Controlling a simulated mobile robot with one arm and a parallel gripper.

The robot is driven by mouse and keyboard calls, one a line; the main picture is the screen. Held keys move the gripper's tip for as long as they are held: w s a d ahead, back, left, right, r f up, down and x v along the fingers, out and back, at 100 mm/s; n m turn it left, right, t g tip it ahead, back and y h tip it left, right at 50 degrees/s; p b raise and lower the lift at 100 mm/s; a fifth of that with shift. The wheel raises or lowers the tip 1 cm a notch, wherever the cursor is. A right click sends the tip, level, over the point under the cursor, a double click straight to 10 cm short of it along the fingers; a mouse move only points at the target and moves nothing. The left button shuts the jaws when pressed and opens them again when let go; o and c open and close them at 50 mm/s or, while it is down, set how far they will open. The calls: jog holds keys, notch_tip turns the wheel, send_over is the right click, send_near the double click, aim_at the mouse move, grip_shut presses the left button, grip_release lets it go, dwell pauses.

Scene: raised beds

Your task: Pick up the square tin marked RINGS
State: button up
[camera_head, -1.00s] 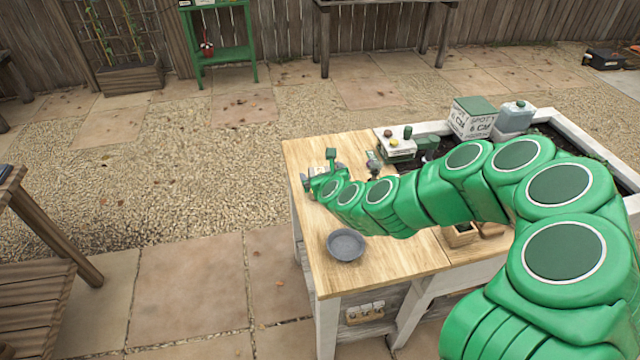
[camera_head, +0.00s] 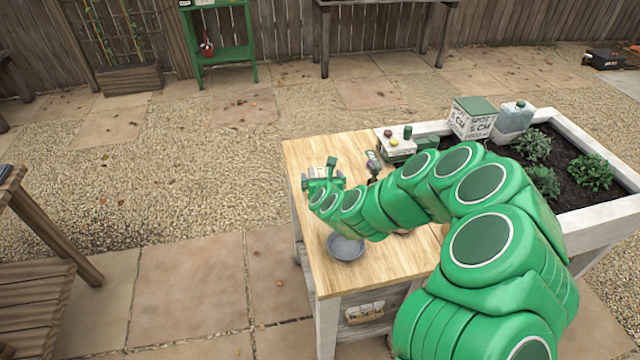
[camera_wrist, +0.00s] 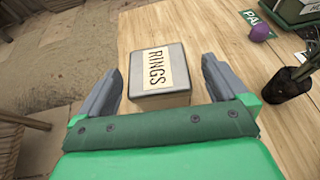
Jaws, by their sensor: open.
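The square tin marked RINGS (camera_wrist: 158,75) is a grey box with a cream label on its lid. In the wrist view it stands on the wooden tabletop, close to the table's left edge. My gripper (camera_wrist: 160,82) is open, with one grey finger on each side of the tin's near part. The fingers look apart from the tin, with a gap on both sides. In the head view my gripper (camera_head: 322,174) is over the far left part of the table, and my arm hides much of what is there.
A grey round dish (camera_head: 345,246) lies on the wooden table (camera_head: 318,262). In the wrist view a purple ball (camera_wrist: 261,32) and a dark pot (camera_wrist: 287,86) are to the right. A raised bed with plants (camera_head: 592,172) adjoins the table, with a white box (camera_head: 470,122) on it.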

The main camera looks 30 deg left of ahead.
aim_at(319, 172)
jog(key=x, duration=0.2)
jog(key=shift+w+a, duration=0.3)
jog(key=shift+w+a+f, duration=0.35)
jog(key=shift+w+a, duration=0.1)
jog(key=c, duration=1.3)
jog(key=shift+o, duration=0.2)
jog(key=shift+r, duration=0.15)
